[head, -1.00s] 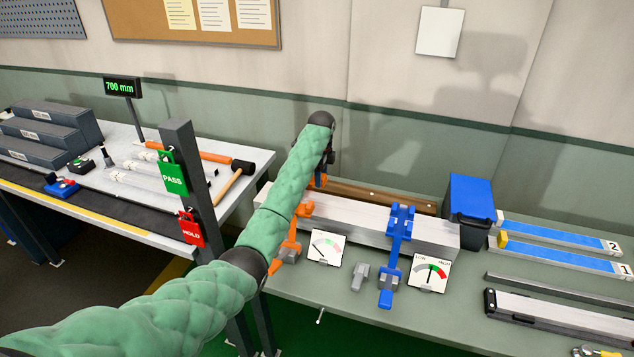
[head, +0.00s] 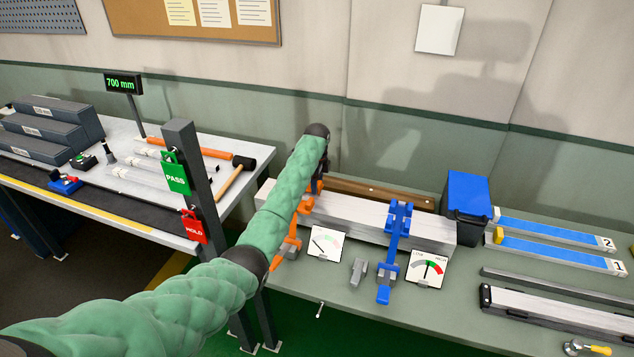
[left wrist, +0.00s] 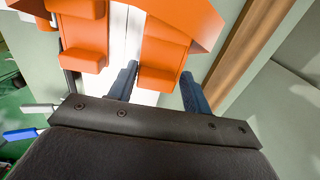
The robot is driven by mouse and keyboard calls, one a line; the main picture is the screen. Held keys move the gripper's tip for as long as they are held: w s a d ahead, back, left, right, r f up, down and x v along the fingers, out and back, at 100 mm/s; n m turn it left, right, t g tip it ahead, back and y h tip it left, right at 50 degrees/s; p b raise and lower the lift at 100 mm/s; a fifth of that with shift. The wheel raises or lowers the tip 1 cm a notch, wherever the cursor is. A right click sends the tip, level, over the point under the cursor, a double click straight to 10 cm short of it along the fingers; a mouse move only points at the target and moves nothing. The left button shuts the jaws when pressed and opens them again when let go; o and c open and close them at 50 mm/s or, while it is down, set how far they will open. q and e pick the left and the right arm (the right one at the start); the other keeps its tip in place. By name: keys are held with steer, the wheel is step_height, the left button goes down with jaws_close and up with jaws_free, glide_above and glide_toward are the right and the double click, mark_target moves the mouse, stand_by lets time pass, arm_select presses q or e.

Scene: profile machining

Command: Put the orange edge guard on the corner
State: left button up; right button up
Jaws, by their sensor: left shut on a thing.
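In the left wrist view an orange block (left wrist: 162,62) lies between the two dark blue fingers of my left gripper (left wrist: 160,88); I take it for the orange edge guard. More orange parts sit above and left of it, and I cannot tell where the guard ends and the orange clamp begins. In the head view the pale profile (head: 345,215) lies on the green bench. An orange clamp (head: 291,247) stands at its left part and a blue clamp (head: 397,235) at its right part. My left forearm and wrist hide most of the gripper there.
Two gauge cards (head: 326,244) (head: 427,268) and a small grey piece (head: 357,272) stand in front of the profile. A blue-lidded bin (head: 467,195) is by its right end. A brown strip (head: 370,192) runs behind it. A post with PASS and HOLD tags (head: 175,172) stands left.

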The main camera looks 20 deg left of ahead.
arm_select(q)
steer(key=shift+f, duration=0.35)
steer(key=o, duration=1)
steer(key=shift+c, duration=0.2)
steer(key=shift+r, duration=0.25)
steer(key=shift+r+b, duration=0.3)
step_height(320, 180, up, 7)
steer(key=b, duration=0.3)
steer(key=shift+f, duration=0.2)
steer(key=shift+r+b, duration=0.65)
steer(key=shift+r, duration=1.9)
arm_select(e)
steer(key=w+a+r, duration=0.1)
steer(key=w+a, duration=0.1)
steer(key=w, duration=0.9)
steer(key=shift+w+r+t, duration=0.25)
steer(key=shift+r+t, duration=0.1)
steer(key=shift+t, duration=0.05)
